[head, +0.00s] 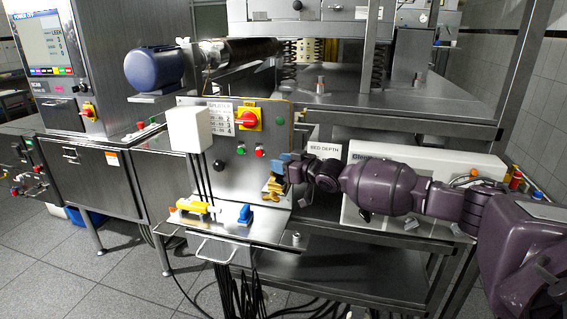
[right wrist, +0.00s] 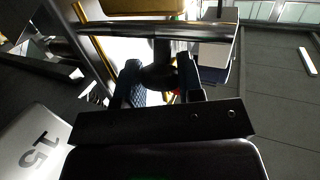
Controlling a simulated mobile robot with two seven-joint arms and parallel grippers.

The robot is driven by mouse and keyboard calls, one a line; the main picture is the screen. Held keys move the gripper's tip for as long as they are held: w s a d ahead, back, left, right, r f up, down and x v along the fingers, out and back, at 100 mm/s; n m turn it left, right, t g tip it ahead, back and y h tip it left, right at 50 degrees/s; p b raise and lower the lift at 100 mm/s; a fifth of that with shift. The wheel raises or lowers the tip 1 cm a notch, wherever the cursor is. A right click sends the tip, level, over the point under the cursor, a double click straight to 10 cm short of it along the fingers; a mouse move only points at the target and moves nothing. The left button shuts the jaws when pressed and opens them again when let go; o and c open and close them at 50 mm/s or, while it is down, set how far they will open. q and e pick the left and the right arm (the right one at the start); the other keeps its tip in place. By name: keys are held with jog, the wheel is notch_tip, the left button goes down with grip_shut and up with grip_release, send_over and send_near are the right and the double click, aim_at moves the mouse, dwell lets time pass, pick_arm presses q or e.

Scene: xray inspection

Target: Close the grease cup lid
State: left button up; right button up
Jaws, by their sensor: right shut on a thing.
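My right gripper (head: 282,170) is at the right edge of the upright control panel, its blue fingers against a small brass-coloured fitting (head: 274,188). In the right wrist view the gripper (right wrist: 162,82) is shut on a dark rounded part (right wrist: 160,60) below a metal bar. The fitting may be the grease cup, but I cannot make out a separate lid or how far it stands open. The fingers and wrist hide part of it. My left gripper is not in view.
The control panel (head: 222,165) carries a red knob on a yellow plate (head: 249,119). A shelf below it holds a yellow item (head: 195,206) and a blue item (head: 244,214). A white box (head: 365,205) stands behind my right arm. Tiled floor (head: 100,280) is clear at left.

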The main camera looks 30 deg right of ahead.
jog(key=shift+w+a+f+n+g+h+p, duration=0.1)
jog(key=shift+w+a+n+g+h+p, duration=0.15)
jog(key=shift+g, duration=0.3)
jog(key=shift+w+a+n+g+h+p, duration=0.15)
jog(key=shift+w+g+h, duration=0.1)
jog(key=shift+g, duration=0.3)
jog(key=shift+w+a+f+g+p, duration=0.1)
jog(key=shift+w+a+g+p, duration=0.15)
jog(key=shift+g, duration=0.25)
jog(key=shift+a+f+n+g+h+p, duration=0.1)
jog(key=shift+f+n+g+h+p, duration=0.1)
jog(key=shift+n+g+h+p, duration=0.15)
jog(key=shift+w+a+f+g+h+p, duration=0.1)
jog(key=shift+f+g+h+p, duration=0.25)
jog(key=shift+g+p, duration=0.1)
jog(key=o, duration=0.5)
jog(key=shift+o, duration=0.6)
